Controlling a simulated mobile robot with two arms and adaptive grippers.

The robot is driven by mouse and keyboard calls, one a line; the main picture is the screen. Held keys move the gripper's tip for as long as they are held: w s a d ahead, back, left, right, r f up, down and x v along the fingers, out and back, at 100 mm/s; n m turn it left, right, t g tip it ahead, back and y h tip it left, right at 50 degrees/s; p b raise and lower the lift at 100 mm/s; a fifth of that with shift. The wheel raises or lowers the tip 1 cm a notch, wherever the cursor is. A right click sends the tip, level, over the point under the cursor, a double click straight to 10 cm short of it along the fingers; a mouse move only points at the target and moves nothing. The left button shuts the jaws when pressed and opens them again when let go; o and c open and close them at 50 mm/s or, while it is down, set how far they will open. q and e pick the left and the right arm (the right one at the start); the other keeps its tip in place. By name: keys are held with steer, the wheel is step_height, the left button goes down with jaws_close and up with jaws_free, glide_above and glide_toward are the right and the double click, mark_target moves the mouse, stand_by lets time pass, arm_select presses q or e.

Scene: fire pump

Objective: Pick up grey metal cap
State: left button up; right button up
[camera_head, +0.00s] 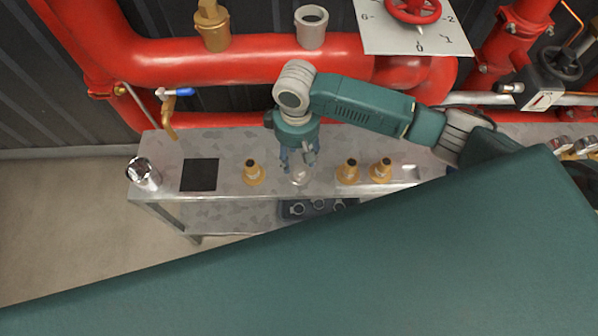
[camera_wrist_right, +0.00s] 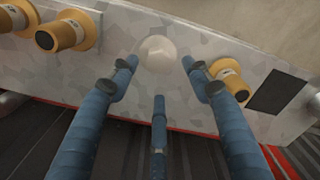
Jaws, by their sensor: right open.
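A pale grey, rounded cap-like object (camera_head: 300,175) sits on the metal bench directly below my right gripper (camera_head: 299,160). In the right wrist view, this pale object (camera_wrist_right: 158,53) is a smooth dome just beyond the fingertips, roughly centred between them. My right gripper (camera_wrist_right: 158,77) has its three blue fingers spread apart with nothing held between them. Whether any finger touches the dome cannot be told. A shiny silver cylinder (camera_head: 143,174) stands at the bench's left end. My left gripper is not in view.
Brass-coloured fittings (camera_head: 252,172) (camera_head: 348,171) (camera_head: 381,170) stand on either side along the bench (camera_head: 224,150). A black square (camera_head: 199,175) lies at left. Red pipes (camera_head: 240,62) and a blue-handled valve (camera_head: 178,92) are behind. A tray (camera_head: 300,210) shows below.

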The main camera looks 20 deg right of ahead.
mark_target(299, 169)
steer(key=shift+s+d+f, duration=0.1)
steer(key=shift+s+f, duration=0.05)
steer(key=shift+f, duration=1.35)
steer(key=shift+s+d+f, duration=0.1)
steer(key=shift+f, duration=1.4)
jaws_close()
steer(key=shift+r, duration=0.1)
